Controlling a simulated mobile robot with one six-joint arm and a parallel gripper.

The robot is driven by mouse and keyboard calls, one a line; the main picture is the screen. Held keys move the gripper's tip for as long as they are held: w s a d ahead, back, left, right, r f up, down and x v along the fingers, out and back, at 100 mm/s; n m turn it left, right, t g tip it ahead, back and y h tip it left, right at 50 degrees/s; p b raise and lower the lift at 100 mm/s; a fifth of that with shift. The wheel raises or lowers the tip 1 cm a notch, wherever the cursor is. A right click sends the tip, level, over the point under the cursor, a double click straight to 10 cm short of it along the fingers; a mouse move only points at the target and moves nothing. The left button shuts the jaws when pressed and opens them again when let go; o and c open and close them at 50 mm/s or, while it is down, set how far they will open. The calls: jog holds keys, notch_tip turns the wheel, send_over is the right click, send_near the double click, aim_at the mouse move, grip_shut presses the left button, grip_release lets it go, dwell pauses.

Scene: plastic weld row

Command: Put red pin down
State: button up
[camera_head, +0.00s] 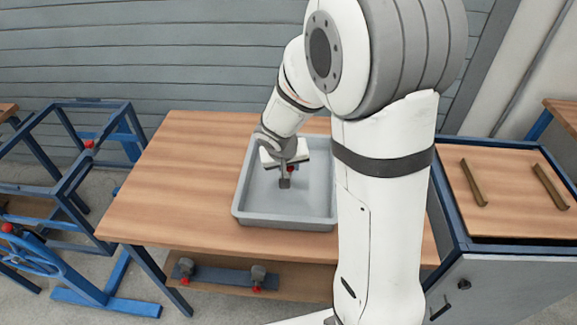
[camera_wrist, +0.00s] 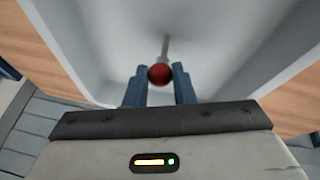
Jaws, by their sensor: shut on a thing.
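My gripper (camera_wrist: 159,82) is shut on the red pin (camera_wrist: 159,73), with the pin's round red head between the two blue fingers in the wrist view. A thin grey shaft runs from the head away from the fingers. In the head view my gripper (camera_head: 286,181) is over the grey tray (camera_head: 240,205), inside its outline, and a little red of the pin (camera_head: 291,168) shows beside the fingers. The tray stands on the wooden table. I cannot tell whether the pin's shaft touches the tray floor.
The wooden table (camera_head: 170,190) has free room left of the tray. A lower shelf (camera_head: 315,283) holds a dark bar with clamps (camera_head: 215,276). A blue frame (camera_head: 75,190) with red knobs stands at left. A cabinet (camera_head: 500,290) at right carries two brown strips on its top.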

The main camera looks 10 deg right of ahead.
jog(key=shift+f, duration=0.15)
jog(key=o, duration=1)
